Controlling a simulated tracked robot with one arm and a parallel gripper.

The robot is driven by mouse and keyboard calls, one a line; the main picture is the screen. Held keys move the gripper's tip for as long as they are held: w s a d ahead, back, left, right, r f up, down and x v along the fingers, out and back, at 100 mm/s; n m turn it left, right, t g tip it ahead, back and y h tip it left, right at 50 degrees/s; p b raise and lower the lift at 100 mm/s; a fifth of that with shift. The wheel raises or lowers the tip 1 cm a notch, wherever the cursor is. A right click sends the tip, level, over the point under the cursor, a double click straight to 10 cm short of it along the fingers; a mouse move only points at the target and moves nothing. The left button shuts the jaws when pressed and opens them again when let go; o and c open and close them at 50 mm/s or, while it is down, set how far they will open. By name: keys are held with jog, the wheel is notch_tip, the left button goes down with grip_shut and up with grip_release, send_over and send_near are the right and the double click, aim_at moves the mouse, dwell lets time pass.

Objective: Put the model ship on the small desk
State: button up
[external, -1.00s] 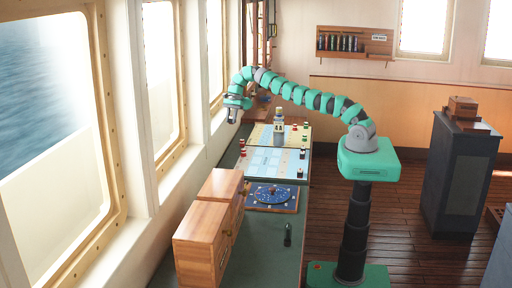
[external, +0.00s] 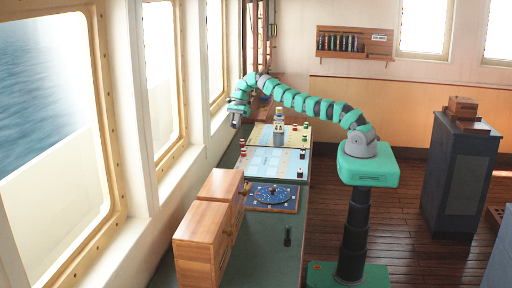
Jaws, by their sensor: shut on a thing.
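My gripper (external: 235,122) hangs fingers down over the far left edge of the long green counter (external: 262,232), beside the window wall. The fingers look closed; the thing between them is too small or hidden to make out. Tall brown uprights like masts (external: 263,22) rise at the back behind my arm; my arm hides their lower part, and I cannot tell whether they belong to the model ship. I cannot identify the small desk for certain. A dark cabinet-like stand (external: 458,185) at the right has a wooden box (external: 462,106) on top.
The counter holds game boards (external: 270,163) with small pieces, a lighthouse-like figure (external: 279,128), a blue round chart (external: 271,195), wooden cabinets (external: 205,245) and a small dark object (external: 288,236). A wall rack (external: 354,43) hangs behind. Floor between my base and the stand is clear.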

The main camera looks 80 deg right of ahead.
jog(key=b, duration=0.4)
send_over(234, 150)
jog(key=f, duration=0.4)
jog(key=shift+s+d+f, duration=0.25)
jog(key=shift+s+d, duration=0.1)
jog(key=shift+d, duration=0.05)
jog(key=shift+f, duration=4.4)
jog(key=o, duration=1)
jog(key=shift+o, duration=0.2)
jog(key=shift+r, duration=0.1)
